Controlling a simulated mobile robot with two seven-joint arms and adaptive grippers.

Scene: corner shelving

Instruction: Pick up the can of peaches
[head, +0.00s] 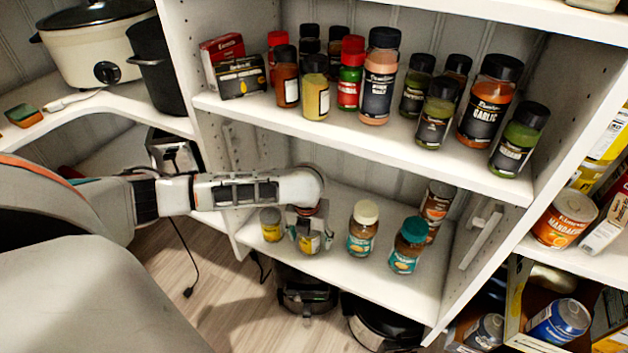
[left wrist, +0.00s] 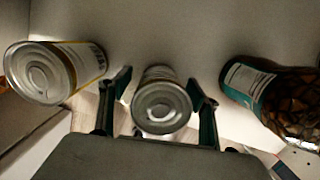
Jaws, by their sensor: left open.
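Two small cans with yellow on their labels stand on the lower shelf; I cannot read which one is peaches. One can (head: 309,243) is under my left gripper (head: 307,226), which points down at it. In the left wrist view this can (left wrist: 162,104) shows its metal lid between the two open fingers, with a gap on each side. The other can (head: 271,225) is just to the left in the head view. It also shows left of the fingers in the left wrist view (left wrist: 48,72). My right gripper is not in view.
Right of the gripper stand a cream-lidded jar (head: 363,228), a teal-lidded jar (head: 408,246) and a brown jar (head: 437,205). The upper shelf (head: 290,125) with spice bottles overhangs behind the arm. Dark appliances sit on the floor below.

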